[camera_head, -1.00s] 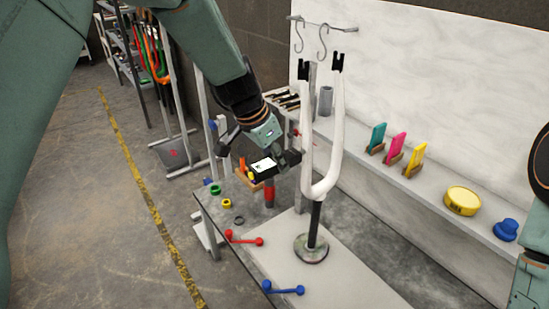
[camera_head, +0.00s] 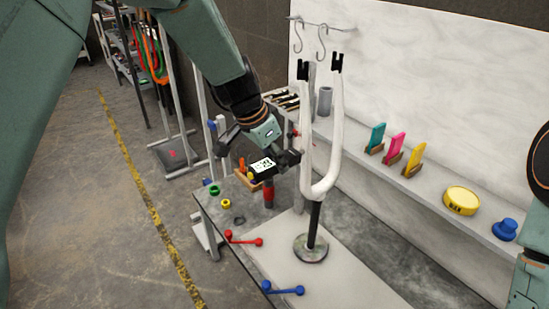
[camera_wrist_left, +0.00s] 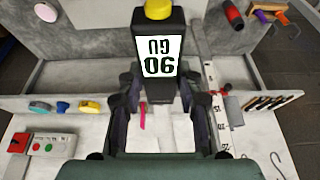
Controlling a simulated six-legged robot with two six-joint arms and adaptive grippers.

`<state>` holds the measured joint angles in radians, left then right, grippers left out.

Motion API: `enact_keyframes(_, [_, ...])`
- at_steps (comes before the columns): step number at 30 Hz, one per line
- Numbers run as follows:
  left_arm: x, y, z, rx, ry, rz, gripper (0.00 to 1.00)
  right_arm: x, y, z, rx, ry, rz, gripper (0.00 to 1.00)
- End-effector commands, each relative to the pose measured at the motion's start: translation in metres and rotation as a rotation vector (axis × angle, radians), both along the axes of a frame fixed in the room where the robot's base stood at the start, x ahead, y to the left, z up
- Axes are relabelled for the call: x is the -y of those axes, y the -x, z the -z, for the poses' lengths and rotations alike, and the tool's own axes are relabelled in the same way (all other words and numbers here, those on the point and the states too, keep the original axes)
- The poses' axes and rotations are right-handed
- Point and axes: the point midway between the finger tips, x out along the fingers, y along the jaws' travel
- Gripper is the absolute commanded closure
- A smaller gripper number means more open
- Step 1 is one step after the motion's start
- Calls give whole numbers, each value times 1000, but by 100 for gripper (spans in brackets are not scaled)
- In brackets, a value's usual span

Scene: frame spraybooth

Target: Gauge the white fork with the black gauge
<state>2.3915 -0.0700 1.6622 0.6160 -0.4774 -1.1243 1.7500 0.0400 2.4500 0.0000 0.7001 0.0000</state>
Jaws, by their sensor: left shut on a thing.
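The white fork (camera_head: 337,120) stands upright, prongs up, on a black post with a round base on the bench. My left gripper (camera_head: 266,153) is shut on the black gauge (camera_head: 263,167), just left of the fork's left leg in the head view. The gauge's white display is lit with dark characters. In the left wrist view the gauge (camera_wrist_left: 159,55) sits between the gripper's fingers (camera_wrist_left: 157,95), has a yellow end, and its display reads like 90 GU, upside down. I cannot tell whether the gauge touches the fork. My right gripper is out of view.
A red (camera_head: 245,239) and a blue handle (camera_head: 283,289) lie at the bench's near side. A shelf behind holds teal (camera_head: 376,137), pink (camera_head: 396,147) and yellow (camera_head: 415,158) cards, a yellow tin (camera_head: 462,200) and a blue knob (camera_head: 506,229). Hooks (camera_head: 322,42) hang above.

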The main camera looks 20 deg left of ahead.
Motion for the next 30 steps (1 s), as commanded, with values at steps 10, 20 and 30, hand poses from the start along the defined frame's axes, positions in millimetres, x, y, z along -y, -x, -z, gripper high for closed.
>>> enact_keyframes(10, [-14,17,0,2,1,-2,100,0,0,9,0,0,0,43])
enact_keyframes(20, [-28,35,0,1,0,-1,100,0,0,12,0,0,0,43])
enact_keyframes(30, [-43,53,-1,0,2,-3,100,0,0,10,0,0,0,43])
